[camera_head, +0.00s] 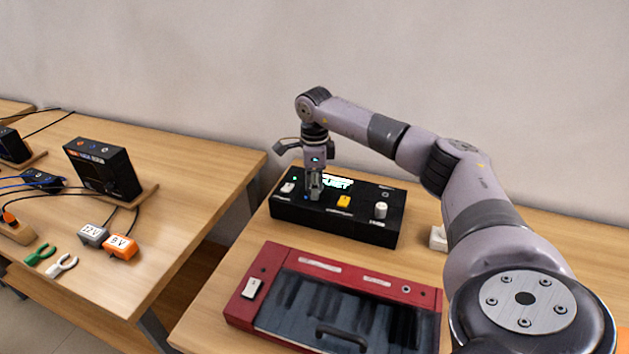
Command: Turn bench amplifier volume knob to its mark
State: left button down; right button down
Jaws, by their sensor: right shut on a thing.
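A black box (357,226) with a lit green-white display (338,183) stands on the right table; it looks like the bench amplifier. On its top are a white switch (287,188) at the left, a yellow piece (343,201) in the middle and a white knob (381,210) at the right. My right gripper (315,196) points straight down onto the box top, left of the yellow piece. It is shut on a part there, likely a knob, which the fingers mostly hide. I cannot make out a mark. My left gripper is not in view.
A red case (262,311) with a dark front panel lies in front of the box. A small white block (438,238) sits to its right. The left table holds a black device (104,168), an orange block (120,247) and cables. A gap separates the tables.

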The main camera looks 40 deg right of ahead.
jog(key=m+p, duration=0.2)
jog(key=m, duration=0.4)
jog(key=shift+r+p, duration=0.15)
jog(key=shift+p, duration=0.15)
jog(key=m+p, duration=0.1)
jog(key=m, duration=0.3)
jog(key=m+p, duration=0.1)
jog(key=m, duration=0.2)
jog(key=shift+m+p, duration=0.35)
jog(key=shift+m, duration=0.05)
jog(key=m+p, duration=0.1)
jog(key=m, duration=0.3)
jog(key=shift+p, duration=0.3)
jog(key=m+p, duration=0.1)
jog(key=m, duration=0.3)
jog(key=shift+w+m, duration=0.1)
jog(key=shift+m, duration=0.3)
jog(key=c, duration=1.4)
grip_release()
jog(key=shift+a, duration=0.1)
jog(key=shift+o, duration=0.2)
